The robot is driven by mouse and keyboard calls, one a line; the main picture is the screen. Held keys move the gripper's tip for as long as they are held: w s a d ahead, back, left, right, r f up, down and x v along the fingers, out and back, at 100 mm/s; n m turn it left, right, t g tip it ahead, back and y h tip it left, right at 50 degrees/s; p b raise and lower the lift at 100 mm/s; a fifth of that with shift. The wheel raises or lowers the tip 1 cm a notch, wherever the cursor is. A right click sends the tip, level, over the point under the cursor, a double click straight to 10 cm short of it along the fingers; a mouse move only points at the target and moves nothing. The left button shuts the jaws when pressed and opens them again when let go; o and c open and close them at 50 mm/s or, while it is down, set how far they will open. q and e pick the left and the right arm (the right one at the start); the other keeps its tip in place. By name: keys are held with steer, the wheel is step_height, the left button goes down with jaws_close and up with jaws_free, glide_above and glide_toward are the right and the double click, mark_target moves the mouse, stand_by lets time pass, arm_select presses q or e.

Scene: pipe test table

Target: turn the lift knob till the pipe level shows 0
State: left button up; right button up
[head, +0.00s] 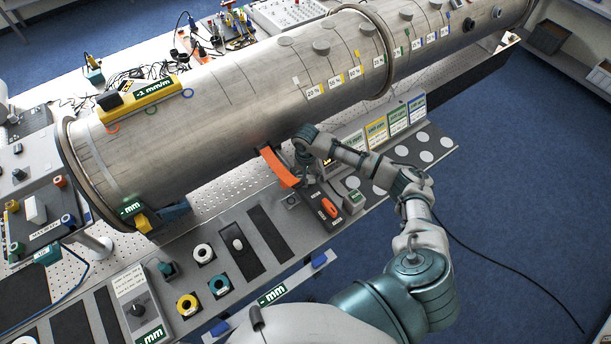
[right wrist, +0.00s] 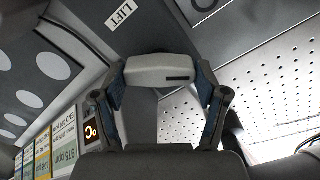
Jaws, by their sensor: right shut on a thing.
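The large metal pipe (head: 230,105) lies across the bench in the head view. A yellow level (head: 152,92) on its top reads "-1 mm/m". My right gripper (head: 302,158) is low beside the pipe's near side, by an orange bar (head: 280,167). In the right wrist view its two fingers (right wrist: 160,92) are closed on a pale grey knob (right wrist: 160,72) with a dark slot. A "LIFT" label (right wrist: 122,14) is on the panel just beyond this knob. In the head view the knob is largely hidden by the gripper. My left gripper is out of view.
Coloured cards (head: 376,132) stand behind my forearm. Blue floor (head: 510,200) is open at right.

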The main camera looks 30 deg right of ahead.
steer(key=n, duration=0.6)
steer(key=shift+n, duration=0.4)
stand_by(0.4)
steer(key=o, duration=1.2)
steer(key=shift+s, duration=0.1)
steer(key=shift+c, duration=0.2)
steer(key=shift+r, duration=0.25)
step_height(320, 180, up, 11)
steer(key=shift+d+r, duration=0.15)
